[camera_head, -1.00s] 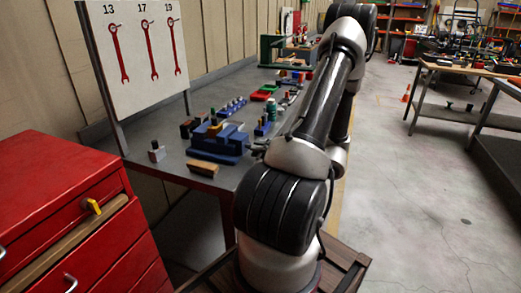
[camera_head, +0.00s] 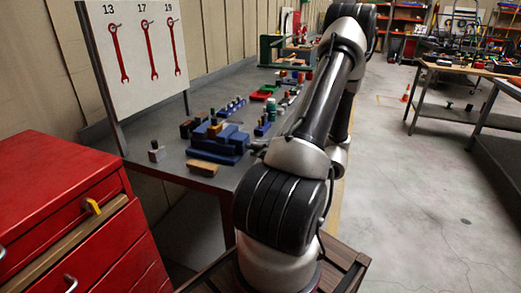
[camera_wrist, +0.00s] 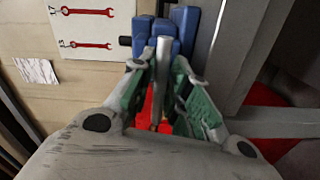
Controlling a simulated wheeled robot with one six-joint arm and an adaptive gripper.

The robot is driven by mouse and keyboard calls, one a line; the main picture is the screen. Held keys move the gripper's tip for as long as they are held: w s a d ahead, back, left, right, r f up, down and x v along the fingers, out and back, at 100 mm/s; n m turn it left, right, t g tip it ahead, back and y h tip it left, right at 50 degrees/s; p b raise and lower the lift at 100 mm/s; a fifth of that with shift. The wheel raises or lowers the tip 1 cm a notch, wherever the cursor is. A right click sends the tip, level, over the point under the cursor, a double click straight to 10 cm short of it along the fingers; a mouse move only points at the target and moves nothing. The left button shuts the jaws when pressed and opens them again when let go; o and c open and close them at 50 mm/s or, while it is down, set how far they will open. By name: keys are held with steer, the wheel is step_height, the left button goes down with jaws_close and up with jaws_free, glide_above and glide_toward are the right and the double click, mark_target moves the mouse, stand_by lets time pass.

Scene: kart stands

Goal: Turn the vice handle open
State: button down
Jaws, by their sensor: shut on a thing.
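The blue vice (camera_head: 218,140) is on the near end of the grey workbench in the head view. It also shows at the top of the wrist view (camera_wrist: 165,26). A grey metal bar, which looks like the vice handle (camera_wrist: 162,50), stands out in front of the vice's blue body. My gripper (camera_wrist: 162,72) is shut on this bar, with a green-padded finger on each side. In the head view my arm hides most of the gripper and the handle, just right of the vice.
A red tool cabinet (camera_head: 60,200) is at the left. A wrench board (camera_head: 140,45) stands behind the bench (camera_head: 185,168). A wooden block (camera_head: 202,167), a green bottle (camera_head: 271,110) and small blue racks stand near the vice.

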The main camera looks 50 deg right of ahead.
steer(key=c, duration=1.3)
jaws_free()
steer(key=shift+c, duration=0.2)
steer(key=v, duration=1.2)
steer(key=shift+d+f, duration=0.1)
